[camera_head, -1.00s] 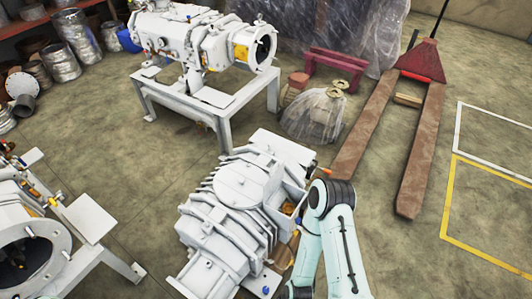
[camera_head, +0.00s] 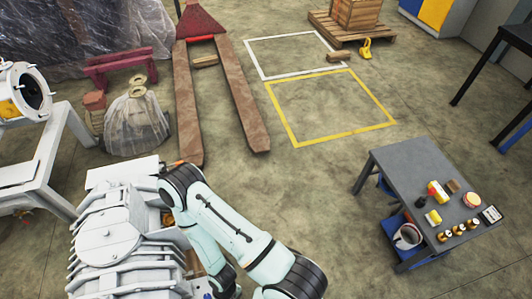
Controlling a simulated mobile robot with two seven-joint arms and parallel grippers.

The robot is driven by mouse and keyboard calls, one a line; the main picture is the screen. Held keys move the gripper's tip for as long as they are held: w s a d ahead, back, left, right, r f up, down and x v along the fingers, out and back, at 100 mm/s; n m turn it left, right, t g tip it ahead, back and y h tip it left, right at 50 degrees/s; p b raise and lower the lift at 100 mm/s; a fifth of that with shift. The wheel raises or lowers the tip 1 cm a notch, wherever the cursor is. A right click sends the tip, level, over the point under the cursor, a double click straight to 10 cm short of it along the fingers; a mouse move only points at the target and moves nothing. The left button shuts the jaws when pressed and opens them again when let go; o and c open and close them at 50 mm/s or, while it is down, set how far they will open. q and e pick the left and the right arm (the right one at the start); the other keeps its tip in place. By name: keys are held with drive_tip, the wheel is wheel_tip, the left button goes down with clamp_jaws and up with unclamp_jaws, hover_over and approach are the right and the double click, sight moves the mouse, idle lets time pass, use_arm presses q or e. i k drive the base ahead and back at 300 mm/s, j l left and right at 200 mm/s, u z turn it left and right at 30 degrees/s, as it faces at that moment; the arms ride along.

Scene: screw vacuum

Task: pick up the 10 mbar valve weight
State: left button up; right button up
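Several small brass pieces (camera_head: 459,230) stand in a row on the grey worktable (camera_head: 400,159) at the right. They may be the valve weights, but they are too small to read, so I cannot tell which one is 10 mbar. One of my pale teal arms (camera_head: 228,224) is bent over the white pump at the lower left. Its gripper is out of sight, and no other gripper of mine shows.
A pallet jack (camera_head: 240,95) stands left of a yellow floor square (camera_head: 330,107). Floor between pump and table is clear.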

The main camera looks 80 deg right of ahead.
sight(441, 238)
drive_tip(key=z, duration=4.65)
drive_tip(key=i+u, duration=0.25)
drive_tip(key=i, duration=0.35)
drive_tip(key=i+u, duration=0.25)
drive_tip(key=i, duration=0.3)
drive_tip(key=i+l+u, duration=0.2)
drive_tip(key=i, duration=0.4)
